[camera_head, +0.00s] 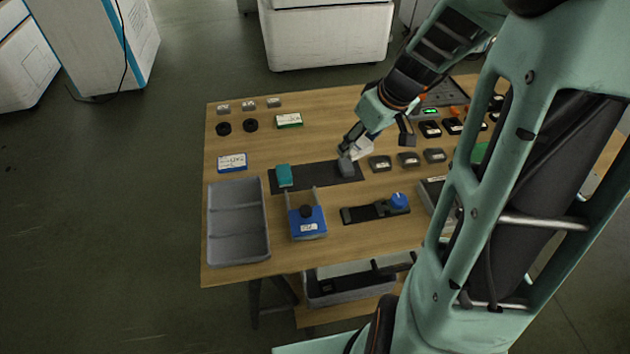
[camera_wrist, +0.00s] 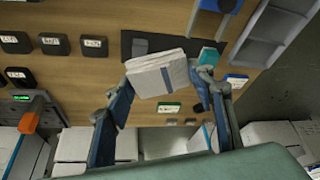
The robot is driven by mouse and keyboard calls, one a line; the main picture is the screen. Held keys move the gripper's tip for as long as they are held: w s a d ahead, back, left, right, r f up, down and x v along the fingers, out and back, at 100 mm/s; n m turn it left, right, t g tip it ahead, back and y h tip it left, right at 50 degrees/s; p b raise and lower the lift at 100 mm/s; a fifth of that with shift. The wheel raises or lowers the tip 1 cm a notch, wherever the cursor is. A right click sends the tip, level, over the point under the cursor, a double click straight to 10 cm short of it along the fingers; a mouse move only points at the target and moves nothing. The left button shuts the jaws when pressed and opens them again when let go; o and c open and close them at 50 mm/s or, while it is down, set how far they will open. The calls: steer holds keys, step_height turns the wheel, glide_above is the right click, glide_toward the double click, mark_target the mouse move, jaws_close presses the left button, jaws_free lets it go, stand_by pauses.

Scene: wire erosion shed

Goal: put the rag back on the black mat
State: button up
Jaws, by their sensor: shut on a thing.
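My gripper (camera_head: 353,153) is over the right end of the black mat (camera_head: 315,178). It is shut on the rag (camera_head: 361,150), a white folded pad. In the wrist view the rag (camera_wrist: 158,73), with a blue stripe, sits between my two fingers (camera_wrist: 166,82). The rag appears held above the table; its exact height over the mat is hard to tell. A grey block (camera_head: 346,168) is on the mat's right end, just below the gripper in the picture. A teal block (camera_head: 284,175) is on the mat's left part. The mat's middle is bare.
A grey compartment tray (camera_head: 239,236) is at the table's left. A blue box with a black knob (camera_head: 307,223) and a black device with a blue knob (camera_head: 375,211) lie in front of the mat. Dark labelled blocks (camera_head: 408,159) stand to the right. Bare wood lies behind the mat.

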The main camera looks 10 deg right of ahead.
steer(key=d+f+n+b, duration=0.2)
steer(key=w+d+f+b, duration=0.1)
steer(key=b, duration=0.1)
steer(key=shift+f+n+g+y, duration=0.3)
steer(key=shift+f+n+y, duration=0.1)
steer(key=d+n+b, duration=0.1)
glide_toward(313, 173)
steer(key=shift+w+a+f+y, duration=0.25)
steer(key=shift+w+f+y, duration=0.05)
steer(key=shift+w+f, duration=0.3)
steer(key=shift+w+a+f, duration=0.2)
steer(key=shift+f, duration=0.1)
steer(key=f, duration=0.3)
steer(key=shift+w+a+f+g, duration=0.15)
steer(key=shift+a+g, duration=0.15)
steer(key=shift+f, duration=0.2)
